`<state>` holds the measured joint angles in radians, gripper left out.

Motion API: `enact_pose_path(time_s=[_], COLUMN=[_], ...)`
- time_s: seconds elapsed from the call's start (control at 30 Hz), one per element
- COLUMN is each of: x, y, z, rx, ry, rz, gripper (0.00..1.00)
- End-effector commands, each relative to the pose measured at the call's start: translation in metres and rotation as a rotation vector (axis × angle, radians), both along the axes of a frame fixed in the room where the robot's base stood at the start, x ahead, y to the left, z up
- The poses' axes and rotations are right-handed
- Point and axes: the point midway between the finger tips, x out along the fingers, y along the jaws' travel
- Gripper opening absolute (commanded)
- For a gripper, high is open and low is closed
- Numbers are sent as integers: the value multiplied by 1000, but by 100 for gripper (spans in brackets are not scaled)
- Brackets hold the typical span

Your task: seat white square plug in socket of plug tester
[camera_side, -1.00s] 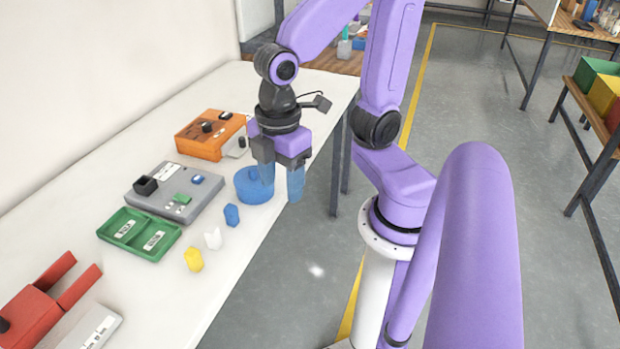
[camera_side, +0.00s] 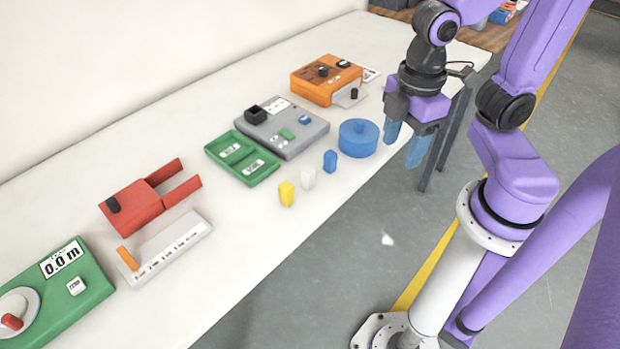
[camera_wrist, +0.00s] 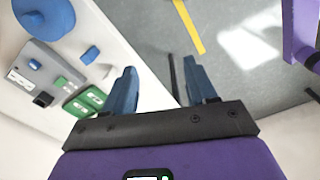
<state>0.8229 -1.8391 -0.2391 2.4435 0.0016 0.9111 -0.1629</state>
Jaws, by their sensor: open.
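The white plug (camera_side: 308,178) stands on the table between a blue plug (camera_side: 330,161) and a yellow plug (camera_side: 286,194). The grey box (camera_side: 300,138), which looks like the plug tester, lies behind them. It has a raised black square socket (camera_side: 256,115), a green patch and a blue button. The tester also shows in the wrist view (camera_wrist: 22,58), with the socket (camera_wrist: 43,99) at its edge. My gripper (camera_side: 405,143) is open and empty, right of the blue round container, its fingers apart and pointing down by the table's front edge. In the wrist view, floor shows between the fingertips (camera_wrist: 162,78).
A blue round container (camera_side: 358,139) stands between my gripper and the plugs. A green two-part tray (camera_side: 262,172) lies left of the tester and an orange device (camera_side: 312,86) behind. A red fork-like piece (camera_side: 130,207), a white block (camera_side: 190,232) and a green meter (camera_side: 85,300) lie further left.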

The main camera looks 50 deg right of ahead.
Motion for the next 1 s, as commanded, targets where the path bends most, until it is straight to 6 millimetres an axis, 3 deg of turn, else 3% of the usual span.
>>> enact_pose_path(time_s=[0.3,0.6,0.8,1.0], x=[84,158,184,188], y=[27,34,32,31], z=[-2,-10,-14,-27], rx=[-16,-25,-26,-26], ry=[1,6,7,11], rz=[208,401,474,490], gripper=[56,56,56,56])
